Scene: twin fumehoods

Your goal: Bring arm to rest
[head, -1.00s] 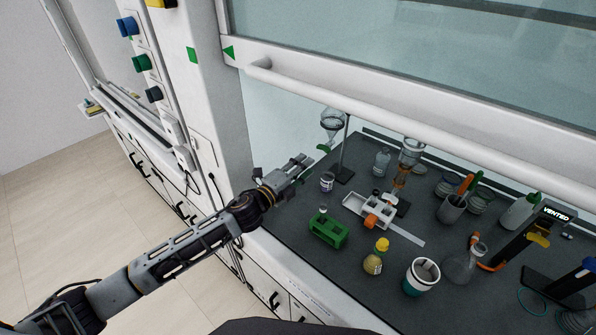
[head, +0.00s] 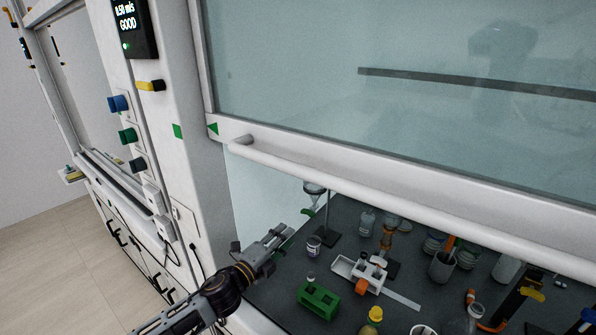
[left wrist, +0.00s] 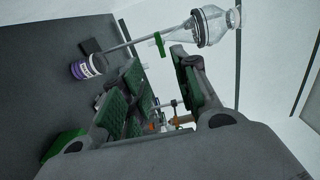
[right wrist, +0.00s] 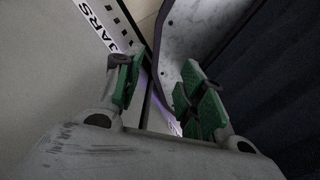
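My left gripper (head: 281,237) is at the left front of the open fumehood, just below the raised sash. In the left wrist view its green-padded fingers (left wrist: 160,85) stand apart with nothing between them. Beyond them are a glass funnel (left wrist: 208,28) on a stand and a jar with a purple label (left wrist: 88,66). My right gripper shows only in the right wrist view (right wrist: 160,95). Its green-padded fingers are apart and empty, low beside dark and grey panels. The right arm is not in the head view.
The bench holds a green rack (head: 318,299), a white tray (head: 344,267), a yellow-capped bottle (head: 374,317) and a grey beaker (head: 441,268). The sash handle bar (head: 400,205) runs across above them. Open floor (head: 50,270) lies at the left.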

